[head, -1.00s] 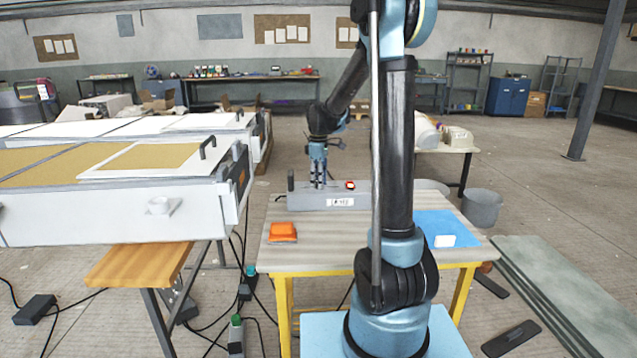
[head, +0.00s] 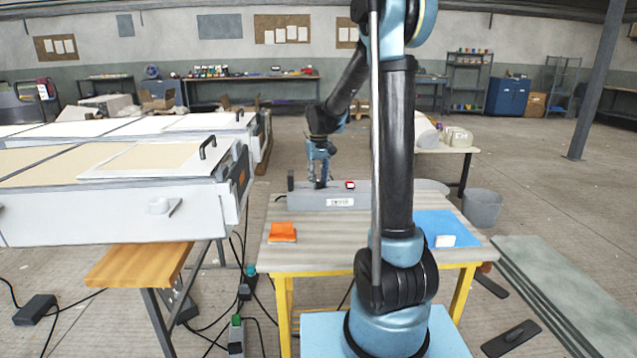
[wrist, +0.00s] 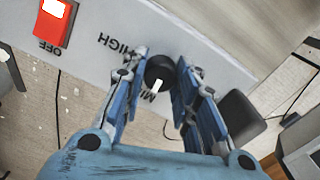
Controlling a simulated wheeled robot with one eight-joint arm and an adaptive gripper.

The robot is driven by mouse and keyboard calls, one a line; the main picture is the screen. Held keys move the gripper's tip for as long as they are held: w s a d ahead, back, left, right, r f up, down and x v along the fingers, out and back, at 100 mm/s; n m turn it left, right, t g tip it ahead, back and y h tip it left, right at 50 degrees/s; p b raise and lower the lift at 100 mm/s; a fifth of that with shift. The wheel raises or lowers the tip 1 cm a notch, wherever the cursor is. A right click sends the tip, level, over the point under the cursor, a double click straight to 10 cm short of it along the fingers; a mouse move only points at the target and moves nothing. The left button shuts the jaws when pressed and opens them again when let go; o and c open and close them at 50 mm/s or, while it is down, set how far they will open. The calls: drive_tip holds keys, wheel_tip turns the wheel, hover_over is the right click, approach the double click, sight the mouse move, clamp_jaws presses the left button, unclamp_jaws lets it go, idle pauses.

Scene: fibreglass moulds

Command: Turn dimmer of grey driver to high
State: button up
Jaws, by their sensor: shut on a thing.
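The grey driver (head: 305,201) is a long box on the work table. In the wrist view its grey face (wrist: 205,60) carries a black dimmer knob (wrist: 160,70) with a white pointer mark. The mark points toward the bottom of the picture, beside a partly hidden label starting "MI". The upside-down word HIGH stands to the knob's upper left. My gripper (head: 319,184) is over the driver's top; its two blue fingers (wrist: 158,78) are shut on the knob from both sides. A red switch (wrist: 54,22) with OFF printed beside it sits further left.
The driver stands on the wooden-topped table (head: 340,230). An orange block (head: 282,232) lies at its front left and a blue mat (head: 448,225) at its right. A long white mould bench (head: 110,218) stands close on the left. The table's front middle is clear.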

drive_tip(key=m, duration=0.5)
drive_tip(key=shift+m, duration=0.3)
drive_tip(key=m, duration=1.3)
drive_tip(key=shift+m, duration=0.4)
drive_tip(key=o, duration=1.1)
drive_tip(key=shift+r, duration=0.1)
